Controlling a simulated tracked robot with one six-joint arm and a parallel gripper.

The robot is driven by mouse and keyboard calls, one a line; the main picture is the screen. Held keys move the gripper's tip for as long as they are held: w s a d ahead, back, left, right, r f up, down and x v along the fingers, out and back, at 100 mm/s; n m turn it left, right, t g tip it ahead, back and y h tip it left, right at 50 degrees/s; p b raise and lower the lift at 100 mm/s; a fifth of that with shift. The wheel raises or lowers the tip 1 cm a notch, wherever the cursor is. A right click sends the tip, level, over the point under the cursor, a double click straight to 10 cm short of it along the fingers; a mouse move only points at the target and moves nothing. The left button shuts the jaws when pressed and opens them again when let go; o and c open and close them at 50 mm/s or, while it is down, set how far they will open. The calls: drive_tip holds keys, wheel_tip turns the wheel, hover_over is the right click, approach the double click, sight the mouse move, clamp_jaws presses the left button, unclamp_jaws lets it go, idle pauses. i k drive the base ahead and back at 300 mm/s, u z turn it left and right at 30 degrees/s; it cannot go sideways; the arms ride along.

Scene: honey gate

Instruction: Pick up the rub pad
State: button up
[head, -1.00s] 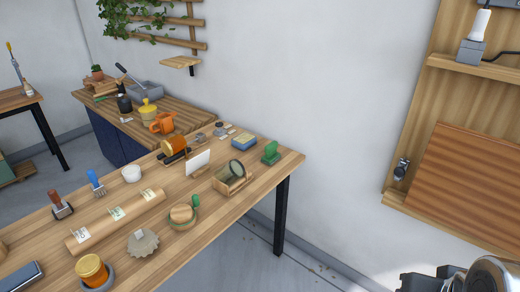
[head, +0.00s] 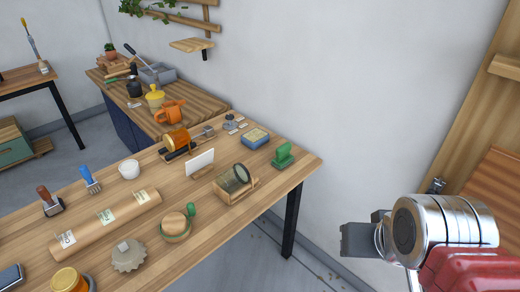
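I cannot tell for sure which thing is the rub pad. Two candidates lie near the right end of the wooden workbench (head: 265,205). One is a green block with a raised grip (head: 283,156), close to the bench's right corner. The other is a flat blue block with a yellowish top (head: 255,138), just left of it by the back edge. My gripper (head: 358,240) shows only as a dark grey part at the lower right, beside my metal arm joint. It is right of the bench, apart from both candidates. Its fingers cannot be made out.
A wooden holder with a glass jar (head: 235,180) stands left of the green block. A white card (head: 199,162), an orange jar (head: 177,139) and a round green-handled tool (head: 176,224) are farther left. A wooden wall panel (head: 490,190) rises at the right.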

sight(284, 158)
drive_tip(key=u, duration=0.55)
drive_tip(key=i, duration=1.2)
drive_tip(key=u, duration=0.5)
